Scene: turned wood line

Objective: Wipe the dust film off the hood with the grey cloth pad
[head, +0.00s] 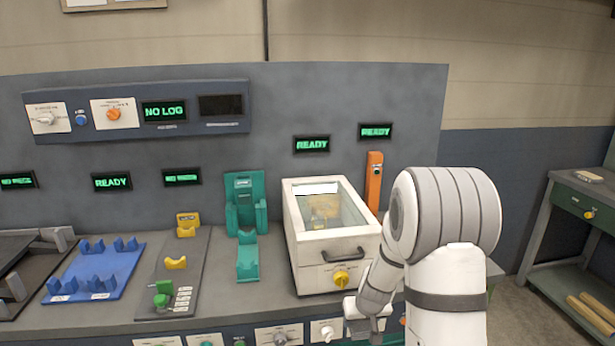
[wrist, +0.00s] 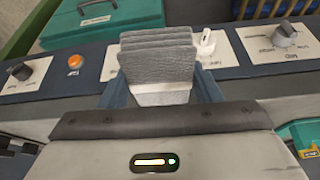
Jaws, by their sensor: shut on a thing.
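The hood (head: 302,262) is a white box with a clear sloping top pane, a black handle and a yellow knob on its front. It stands on the bench right of centre in the head view. The grey cloth pad (wrist: 158,62) is ribbed and held upright between the blue fingers of my gripper (wrist: 160,92) in the wrist view. My gripper is shut on it. In the head view my gripper (head: 366,322) is low in front of the hood, apart from it; the pad is not visible there.
A teal stand (head: 246,205) is left of the hood, and an orange post (head: 374,182) is behind it on the right. A blue cradle tray (head: 95,270) lies further left. Knobs and an orange button (wrist: 75,62) line the panel near my gripper.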

